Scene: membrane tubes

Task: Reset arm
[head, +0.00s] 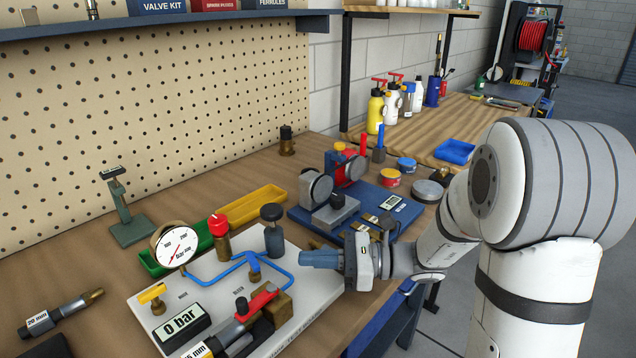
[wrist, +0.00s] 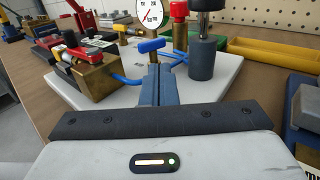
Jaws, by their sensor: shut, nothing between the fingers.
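My gripper (head: 306,259) is at the end of my white arm (head: 440,245), over the right edge of the white test board (head: 315,247). Its blue fingers are shut together with nothing between them. They show closed in the wrist view (wrist: 158,82), pointing toward the board. A brass fitting with a blue handle (head: 253,263) stands on the board ahead of the fingertips. In the wrist view the blue handle (wrist: 151,46) shows just beyond the fingertips. I cannot tell whether they touch.
Yellow (head: 251,206) and green (head: 160,262) trays lie behind. A blue plate (head: 300,213) with instruments is farther right.

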